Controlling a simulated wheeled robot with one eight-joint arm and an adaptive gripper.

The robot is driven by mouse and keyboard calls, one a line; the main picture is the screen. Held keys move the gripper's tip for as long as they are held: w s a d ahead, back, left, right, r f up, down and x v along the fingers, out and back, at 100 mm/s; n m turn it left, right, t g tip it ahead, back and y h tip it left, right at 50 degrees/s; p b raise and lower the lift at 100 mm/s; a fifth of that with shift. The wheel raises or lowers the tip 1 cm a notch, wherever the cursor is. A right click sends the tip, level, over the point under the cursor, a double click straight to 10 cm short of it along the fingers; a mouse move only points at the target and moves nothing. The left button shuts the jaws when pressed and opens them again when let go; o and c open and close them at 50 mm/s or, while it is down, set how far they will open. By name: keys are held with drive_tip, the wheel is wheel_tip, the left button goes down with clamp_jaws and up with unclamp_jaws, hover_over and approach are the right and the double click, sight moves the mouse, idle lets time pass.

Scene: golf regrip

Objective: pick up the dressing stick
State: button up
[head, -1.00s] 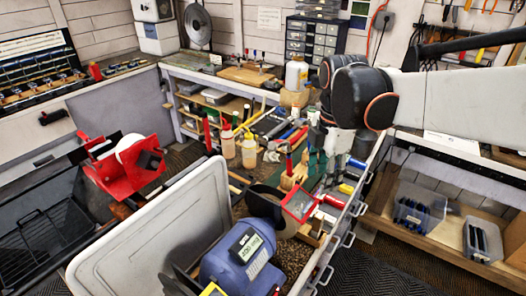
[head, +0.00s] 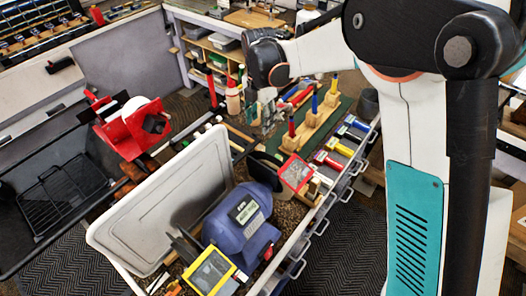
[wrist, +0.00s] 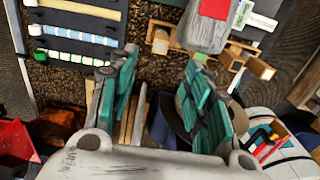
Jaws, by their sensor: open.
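My gripper (head: 262,105) reaches down over the cluttered bench at the back middle in the head view. In the wrist view my gripper (wrist: 160,68) has its two teal-padded fingers spread wide, with nothing held between them. Several narrow tan sticks (wrist: 135,122) show low between the fingers, partly hidden by my gripper's palm. I cannot tell whether one of them is the dressing stick. No other piece is clearly recognisable as the dressing stick, and the bench directly under my gripper is partly covered by it in the head view.
A grey object with a red patch (wrist: 208,22) stands close beyond the right finger. Colored grips (wrist: 75,50) lie on a dark rack at left. A blue grinder (head: 238,222), an upright pale panel (head: 165,205) and wooden blocks with upright tools (head: 312,125) crowd the bench.

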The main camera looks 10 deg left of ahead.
sight(260, 147)
wheel_tip(260, 147, down, 8)
drive_tip(key=shift+s+f, duration=0.2)
drive_tip(key=shift+f, duration=2.6)
clamp_jaws()
